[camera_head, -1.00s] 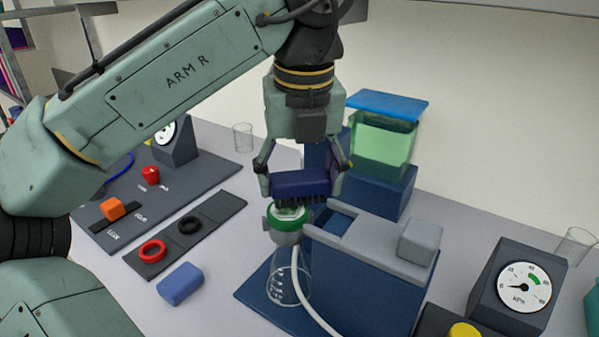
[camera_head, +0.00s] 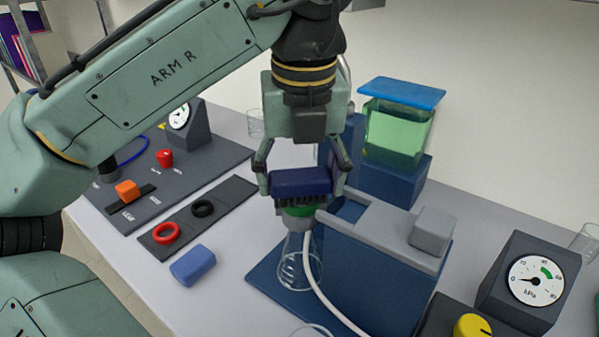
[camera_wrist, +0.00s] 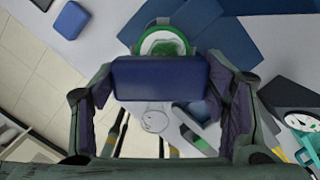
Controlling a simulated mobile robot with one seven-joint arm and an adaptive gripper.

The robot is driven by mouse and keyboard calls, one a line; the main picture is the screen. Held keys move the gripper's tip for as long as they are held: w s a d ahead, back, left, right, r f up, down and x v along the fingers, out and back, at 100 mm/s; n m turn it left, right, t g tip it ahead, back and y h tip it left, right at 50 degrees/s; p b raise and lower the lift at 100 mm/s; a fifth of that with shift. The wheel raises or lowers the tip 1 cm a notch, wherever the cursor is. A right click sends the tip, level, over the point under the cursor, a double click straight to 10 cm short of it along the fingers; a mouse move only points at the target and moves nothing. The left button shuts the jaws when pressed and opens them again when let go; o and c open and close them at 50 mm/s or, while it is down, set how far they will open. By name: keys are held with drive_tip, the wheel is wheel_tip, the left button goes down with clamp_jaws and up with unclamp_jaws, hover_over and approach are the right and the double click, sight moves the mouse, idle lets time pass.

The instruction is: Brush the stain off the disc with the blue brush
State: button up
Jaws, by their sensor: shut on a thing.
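My gripper (camera_head: 303,180) is shut on the blue brush (camera_head: 300,182), a dark blue block with dark bristles below. The brush is over the green-rimmed holder (camera_head: 299,211) on top of a clear flask (camera_head: 297,262). In the wrist view the brush (camera_wrist: 160,78) spans between my fingers, and the green ring (camera_wrist: 163,40) shows just beyond it with a pale disc (camera_wrist: 163,44) inside. Whether the bristles touch the disc is unclear.
A grey-topped blue stand (camera_head: 375,265) is close on the right, with a white hose (camera_head: 320,285) along it. A green tank (camera_head: 395,130) stands behind. A blue block (camera_head: 192,265) and a mat (camera_head: 165,250) with red and black rings lie left. A gauge (camera_head: 535,280) stands right.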

drive_tip(key=shift+w+d+f, duration=0.1)
drive_tip(key=shift+w+d, duration=0.35)
drive_tip(key=shift+w, duration=0.15)
drive_tip(key=shift+w+d, duration=0.4)
drive_tip(key=shift+w, duration=0.2)
drive_tip(key=shift+w+a, duration=0.45)
drive_tip(key=shift+a, duration=0.2)
drive_tip(key=shift+s+a, duration=0.55)
drive_tip(key=shift+s, duration=0.2)
drive_tip(key=shift+s+a, duration=0.5)
drive_tip(key=shift+s, duration=0.2)
drive_tip(key=shift+d, duration=0.1)
